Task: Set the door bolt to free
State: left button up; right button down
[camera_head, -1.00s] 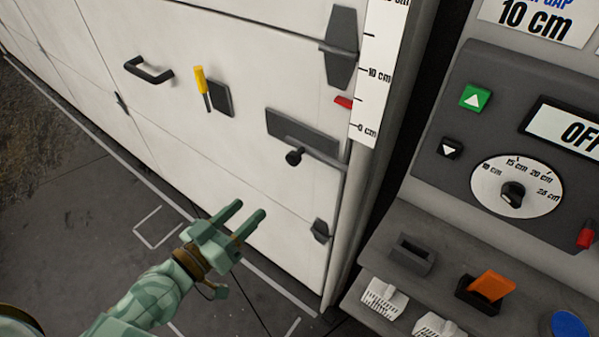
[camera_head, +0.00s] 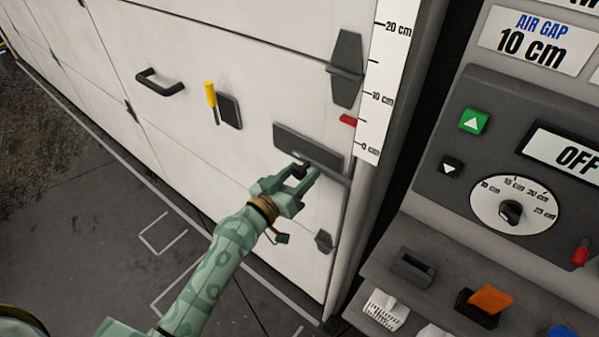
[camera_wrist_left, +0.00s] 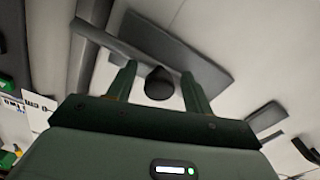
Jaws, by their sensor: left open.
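The door bolt is a dark grey plate (camera_head: 307,146) with a bar and a round black knob (camera_head: 300,170), low on the white door near its right edge. My left gripper (camera_head: 303,178) is open at the bolt, its two fingers on either side of the knob. In the left wrist view the knob (camera_wrist_left: 159,83) sits between the two open fingers (camera_wrist_left: 158,84), and the bolt plate (camera_wrist_left: 205,58) lies behind. I cannot tell whether the fingers touch the knob. My right gripper is not in view.
A black door handle (camera_head: 160,83) and a yellow-handled lever (camera_head: 211,96) are further left on the door. A ruler strip (camera_head: 383,80) runs up the right edge. The control panel (camera_head: 450,125) and a shelf (camera_head: 392,232) stand to the right.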

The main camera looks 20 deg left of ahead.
pick_arm(q)
jog(key=shift+w, duration=0.15)
grip_shut()
jog(key=a, duration=0.1)
jog(key=w+a+b, duration=0.1)
jog(key=a, duration=0.3)
jog(key=shift+w+r+b, duration=0.1)
jog(key=shift+w+b, duration=0.25)
jog(key=shift+w, duration=0.05)
grip_release()
jog(key=shift+a, duration=0.1)
jog(key=shift+s, duration=0.1)
jog(key=b+v, duration=0.1)
jog(key=v, duration=1.5)
